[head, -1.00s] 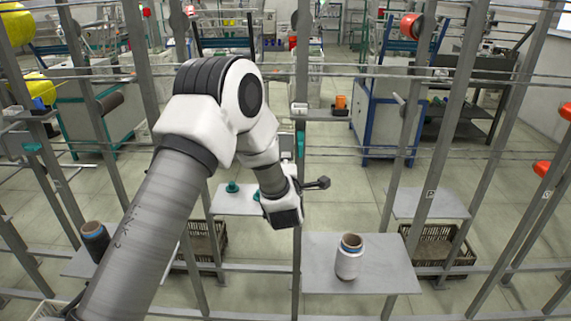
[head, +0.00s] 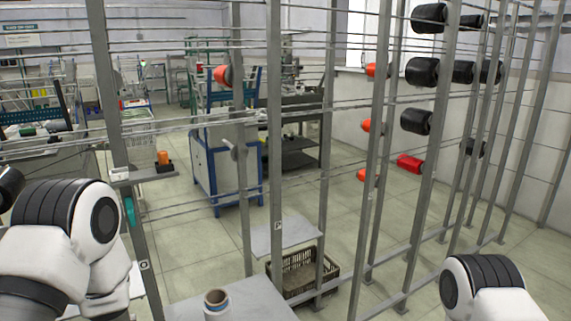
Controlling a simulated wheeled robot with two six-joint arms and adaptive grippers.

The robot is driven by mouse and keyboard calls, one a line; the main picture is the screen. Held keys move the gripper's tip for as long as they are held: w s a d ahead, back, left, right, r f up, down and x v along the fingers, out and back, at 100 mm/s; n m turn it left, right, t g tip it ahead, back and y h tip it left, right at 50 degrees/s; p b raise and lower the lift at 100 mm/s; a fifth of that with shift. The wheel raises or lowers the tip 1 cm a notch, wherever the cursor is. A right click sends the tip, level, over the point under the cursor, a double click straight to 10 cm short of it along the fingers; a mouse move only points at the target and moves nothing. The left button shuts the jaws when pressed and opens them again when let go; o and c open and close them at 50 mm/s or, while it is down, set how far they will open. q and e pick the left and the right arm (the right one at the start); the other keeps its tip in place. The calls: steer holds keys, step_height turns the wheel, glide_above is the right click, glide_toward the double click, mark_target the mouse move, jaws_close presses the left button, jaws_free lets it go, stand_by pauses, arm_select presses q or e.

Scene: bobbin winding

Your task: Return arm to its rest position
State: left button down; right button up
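My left arm (head: 70,240) comes in at the lower left, bent at its elbow. Its gripper is hidden or outside the picture. My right arm (head: 485,290) shows only as a white and dark joint at the lower right edge. Its gripper is not in view.
A metal rack of grey posts (head: 277,180) and thin rails stands across the view. Black bobbins (head: 416,121) and a red bobbin (head: 410,163) hang on it at right. A brown crate (head: 303,275) sits low behind the shelf. A blue-framed cabinet (head: 225,168) stands further back.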

arm_select(q)
steer(key=s+d+f+m+g+h, duration=0.2)
steer(key=s+f+m, duration=0.1)
steer(key=s+f, duration=0.3)
steer(key=s+d+f+m+g+h, duration=0.1)
steer(key=s+f+m+g, duration=0.15)
steer(key=f, duration=0.55)
steer(key=s+d+f+m+g+h, duration=0.1)
steer(key=s+d+f+m+g, duration=0.1)
steer(key=s+m, duration=0.3)
steer(key=s+d+f+m+g+h, duration=0.2)
steer(key=s+m, duration=0.4)
steer(key=s, duration=0.3)
steer(key=s+d+f+m+g+h, duration=0.1)
steer(key=s+d+f+m+g, duration=0.2)
steer(key=s, duration=0.4)
steer(key=shift+d+f+m+g+h, duration=0.4)
steer(key=shift+f+m+g, duration=0.15)
steer(key=shift+m, duration=0.6)
